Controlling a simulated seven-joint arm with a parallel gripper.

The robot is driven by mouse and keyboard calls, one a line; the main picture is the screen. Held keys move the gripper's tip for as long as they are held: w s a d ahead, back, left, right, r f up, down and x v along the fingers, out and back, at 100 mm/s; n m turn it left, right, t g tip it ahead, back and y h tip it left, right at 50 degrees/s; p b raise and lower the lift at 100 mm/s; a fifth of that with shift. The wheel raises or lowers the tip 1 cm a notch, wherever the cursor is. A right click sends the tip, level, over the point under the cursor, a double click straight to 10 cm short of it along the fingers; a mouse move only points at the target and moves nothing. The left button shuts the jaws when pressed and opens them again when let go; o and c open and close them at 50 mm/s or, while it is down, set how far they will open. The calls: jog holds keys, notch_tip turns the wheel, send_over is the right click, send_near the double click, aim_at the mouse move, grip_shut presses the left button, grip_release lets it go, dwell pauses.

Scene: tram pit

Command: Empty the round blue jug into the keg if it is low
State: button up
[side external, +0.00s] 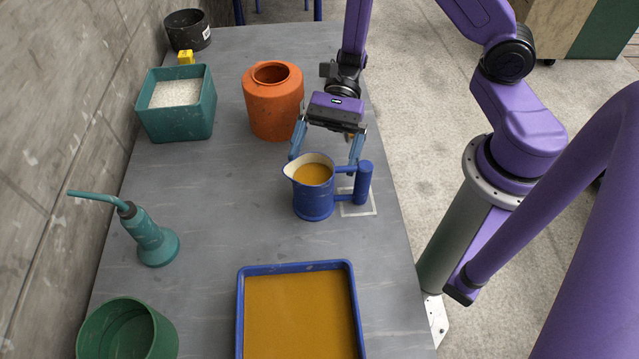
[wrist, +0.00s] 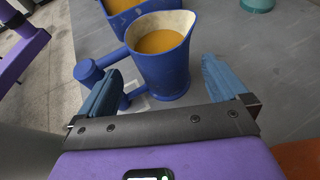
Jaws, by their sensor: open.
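The round blue jug (side external: 314,199) stands upright on the grey table, with amber liquid in it well up towards its pale inner rim. Its handle, a thick blue post, points right in the side view, over a pale square outline. The jug also shows in the wrist view (wrist: 162,68), between and beyond the fingers. My gripper (side external: 326,158) is open and empty behind the jug, its fingers apart. An orange round vessel (side external: 273,104) with an open neck, perhaps the keg, stands behind and left of my gripper; its inside looks empty of visible liquid.
A blue tray (side external: 240,312) of amber liquid lies in front. The table's centre-left is clear.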

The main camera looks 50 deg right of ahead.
aim_at(306, 206)
jog(key=shift+x, duration=2.8)
jog(key=shift+w, duration=0.1)
jog(key=c, duration=1.2)
jog(key=shift+o, duration=0.2)
jog(key=shift+r, duration=0.15)
jog(key=shift+r, duration=4.9)
